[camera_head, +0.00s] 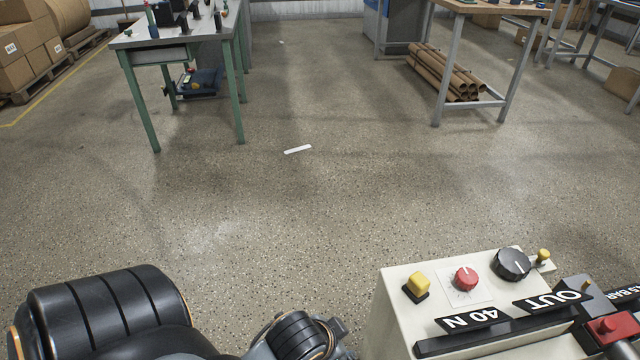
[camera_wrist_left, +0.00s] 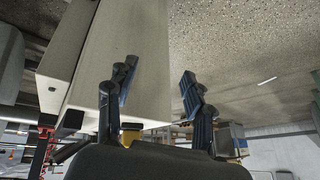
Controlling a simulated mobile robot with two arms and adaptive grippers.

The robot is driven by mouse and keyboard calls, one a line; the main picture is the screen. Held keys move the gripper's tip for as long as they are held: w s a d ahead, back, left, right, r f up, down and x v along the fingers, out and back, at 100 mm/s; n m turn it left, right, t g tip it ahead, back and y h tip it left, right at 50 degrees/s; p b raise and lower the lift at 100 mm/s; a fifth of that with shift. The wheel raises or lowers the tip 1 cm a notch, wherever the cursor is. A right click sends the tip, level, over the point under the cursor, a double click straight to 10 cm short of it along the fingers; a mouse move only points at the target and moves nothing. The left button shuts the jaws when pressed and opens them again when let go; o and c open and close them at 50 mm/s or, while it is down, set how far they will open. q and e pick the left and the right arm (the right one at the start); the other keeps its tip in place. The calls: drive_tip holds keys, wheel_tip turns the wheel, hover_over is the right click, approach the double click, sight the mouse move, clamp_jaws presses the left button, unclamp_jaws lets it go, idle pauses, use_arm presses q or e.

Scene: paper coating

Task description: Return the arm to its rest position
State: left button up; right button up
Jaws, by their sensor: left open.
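My left gripper (camera_wrist_left: 156,84) is open in the left wrist view, its two dark fingers spread apart with nothing held between them. A cream control box (camera_wrist_left: 130,40) fills the view just behind the fingers; whether they touch it I cannot tell. In the head view, black links of my left arm (camera_head: 105,312) lie along the bottom left edge, and the gripper itself is not visible there. My right gripper is in neither view.
The cream box (camera_head: 395,305) carries a yellow button (camera_head: 418,283), a red knob (camera_head: 466,278) and a black dial (camera_head: 512,263). A green-legged table (camera_head: 150,42) stands far left. A grey-legged table (camera_head: 447,60) holds cardboard tubes (camera_head: 445,75) underneath. The floor between is open, with one white strip (camera_head: 298,150).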

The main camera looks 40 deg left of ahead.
use_arm(q)
drive_tip(key=s+g, duration=0.1)
drive_tip(key=s, duration=0.1)
drive_tip(key=s+f+n+g, duration=0.1)
drive_tip(key=s, duration=0.2)
drive_tip(key=shift+s+d+f, duration=0.2)
drive_tip(key=shift+s, duration=0.05)
